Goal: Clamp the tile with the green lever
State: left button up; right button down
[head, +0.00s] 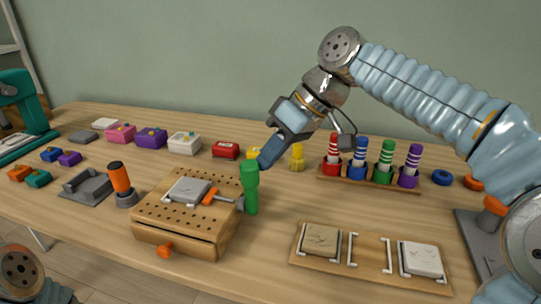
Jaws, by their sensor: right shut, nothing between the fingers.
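A light grey square tile (187,190) lies on top of a wooden block with rows of holes (160,212). An orange clamp piece (212,196) with a grey rod sits at the tile's right side; I cannot tell whether it touches the tile. The green lever (250,190) stands upright at the block's right edge. My right gripper (266,162) is shut and empty, pointing down-left, with its tips at the lever's top; I cannot tell whether they touch. My left gripper is out of view; only part of that arm shows at lower left.
A wooden tray (369,264) with two tiles lies at the right front. A rack of striped coloured pegs (370,180) stands behind it. An orange-handled tool (121,183) and a grey fixture (87,187) stand left of the block. Several coloured boxes (151,137) line the back.

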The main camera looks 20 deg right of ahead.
jog(key=s+a+f+n+t+h+b, duration=0.1)
jog(key=s+a+t+h+b, duration=0.1)
jog(key=b, duration=0.3)
jog(key=s+a+f+n+t+h+b, duration=0.2)
jog(key=s+t+b, duration=0.2)
jog(key=t+b, duration=0.1)
jog(key=s+a+f+n+t+h+b, duration=0.1)
jog(key=s+a+f+t+h+b, duration=0.1)
jog(key=b, duration=0.3)
jog(key=shift+s+a+t+b, duration=0.3)
jog(key=shift+s+t+b, duration=0.05)
jog(key=shift+s+t, duration=0.55)
jog(key=shift+s+a+f+b, duration=0.15)
jog(key=shift+f+b, duration=0.2)
jog(key=shift+b, duration=0.1)
jog(key=shift+f, duration=0.15)
